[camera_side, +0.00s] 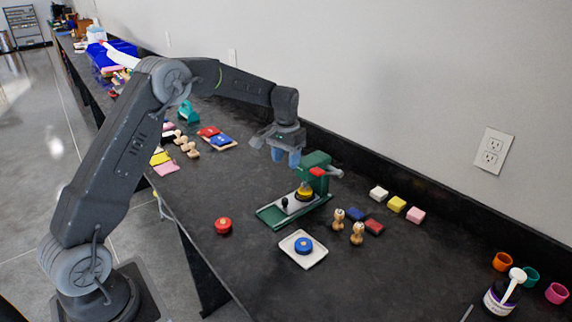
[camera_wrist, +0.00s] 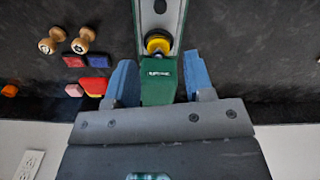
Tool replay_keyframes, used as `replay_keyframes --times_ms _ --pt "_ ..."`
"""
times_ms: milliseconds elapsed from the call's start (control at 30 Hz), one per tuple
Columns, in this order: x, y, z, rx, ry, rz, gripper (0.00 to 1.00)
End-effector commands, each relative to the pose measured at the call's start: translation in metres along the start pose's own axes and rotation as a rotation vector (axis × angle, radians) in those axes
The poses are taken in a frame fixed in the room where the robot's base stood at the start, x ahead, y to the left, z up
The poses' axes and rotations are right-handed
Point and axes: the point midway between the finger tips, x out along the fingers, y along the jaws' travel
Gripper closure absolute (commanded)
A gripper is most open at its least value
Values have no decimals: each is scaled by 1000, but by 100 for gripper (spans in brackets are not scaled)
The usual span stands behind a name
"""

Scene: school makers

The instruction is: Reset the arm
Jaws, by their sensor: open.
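My gripper (camera_side: 287,156) hangs above the far end of a green press-like device (camera_side: 316,178) on the dark counter. Its blue fingers are open, and nothing shows held between them. In the wrist view the gripper (camera_wrist: 162,84) has a finger on each side of the green block of the device (camera_wrist: 160,84) seen beyond. I cannot tell whether the fingers touch it. The device has a yellow round part (camera_side: 304,192), a red piece and a grey lever on top.
A white tile with a blue disc (camera_side: 303,245) and a red round piece (camera_side: 223,225) lie in front of the device. Wooden stamps (camera_side: 357,233) and coloured blocks (camera_side: 396,204) lie to its right. Cups (camera_side: 502,261) and a bottle (camera_side: 499,300) stand at the right end. A wall runs behind.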

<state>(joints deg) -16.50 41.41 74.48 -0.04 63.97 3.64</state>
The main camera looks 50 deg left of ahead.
Motion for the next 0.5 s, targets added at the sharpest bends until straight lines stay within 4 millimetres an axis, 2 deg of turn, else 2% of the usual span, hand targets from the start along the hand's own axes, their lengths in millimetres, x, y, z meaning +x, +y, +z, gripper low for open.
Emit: replay_keyframes --times_ms 267,367,500 --pt "-3 1 1 2 4 0 52" --pt "-19 8 9 11 24 -1 52" --pt "-62 25 39 36 80 -3 52"
